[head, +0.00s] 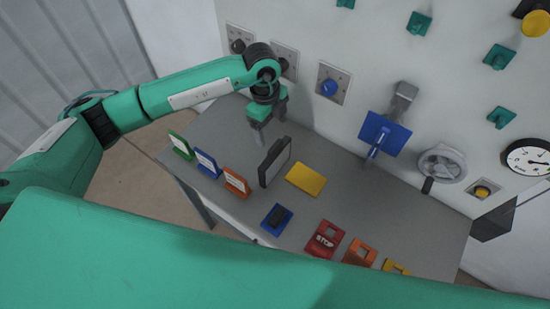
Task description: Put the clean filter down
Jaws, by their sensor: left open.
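My left gripper (267,134) is open and points down just above and behind the panel's upper left edge. One finger shows clearly; I cannot tell whether it touches the frame. Whether this filter is clean cannot be read from the picture. My right gripper is not in view.
Green (180,146), blue (207,164) and orange (236,182) cards stand left of the panel. A yellow plate (305,179) lies right of it. A blue block (277,218) and a red STOP piece (325,239) are nearer. A blue plate (384,134) and handwheel (442,164) stick out from the wall.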

